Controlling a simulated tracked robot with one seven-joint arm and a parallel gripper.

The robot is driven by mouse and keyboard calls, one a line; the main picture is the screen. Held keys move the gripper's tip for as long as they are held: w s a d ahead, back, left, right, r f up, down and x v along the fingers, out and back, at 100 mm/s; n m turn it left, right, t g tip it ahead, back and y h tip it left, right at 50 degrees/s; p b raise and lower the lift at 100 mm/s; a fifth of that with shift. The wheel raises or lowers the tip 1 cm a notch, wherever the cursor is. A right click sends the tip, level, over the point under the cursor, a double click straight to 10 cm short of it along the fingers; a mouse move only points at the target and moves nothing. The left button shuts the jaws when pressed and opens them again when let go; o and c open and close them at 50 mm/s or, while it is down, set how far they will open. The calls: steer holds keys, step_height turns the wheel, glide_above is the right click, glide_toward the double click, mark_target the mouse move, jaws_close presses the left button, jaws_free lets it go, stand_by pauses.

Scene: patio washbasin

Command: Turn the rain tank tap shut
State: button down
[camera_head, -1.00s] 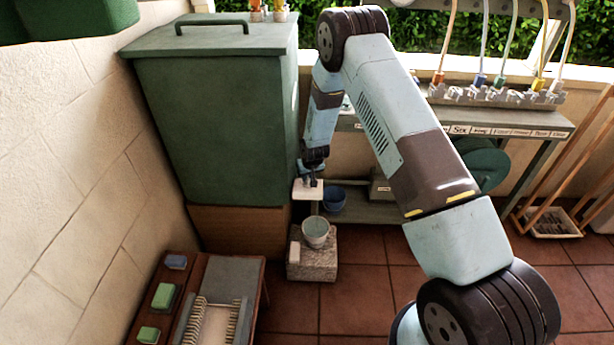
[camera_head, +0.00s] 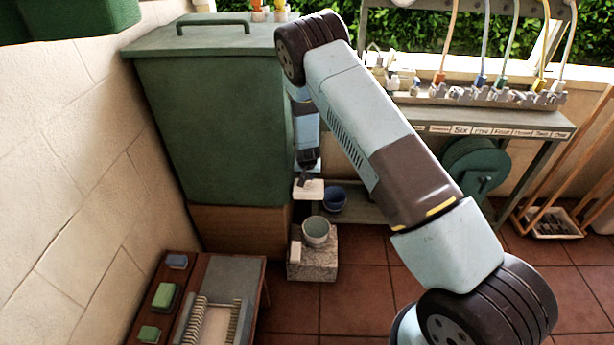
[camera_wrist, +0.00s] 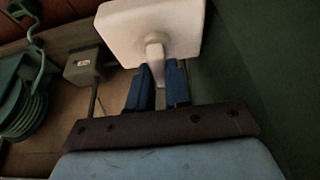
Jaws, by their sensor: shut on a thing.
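The green rain tank (camera_head: 215,130) stands against the wall at the left in the head view. A pale, squared tap piece (camera_head: 309,190) shows by the tank's lower right edge, above a white bucket. In the wrist view the pale piece (camera_wrist: 152,28) fills the top middle, with a short lever (camera_wrist: 155,58) sticking out towards me. My gripper (camera_wrist: 157,82) has its two blue fingers on either side of the lever's end, shut on it. In the head view my gripper (camera_head: 305,178) is small and dark, just above the pale piece. The tap's join to the tank is hidden.
A whitish bucket (camera_head: 316,231) stands on a stone block (camera_head: 313,262) below the tap. A blue pot (camera_head: 334,199) is behind it. A workbench (camera_head: 540,126) with hoses is at the right. A low wooden table (camera_head: 238,270) is at the front left.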

steer(key=c, duration=1.1)
jaws_free()
steer(key=shift+o, duration=0.2)
steer(key=v, duration=1.3)
steer(key=shift+r, duration=0.3)
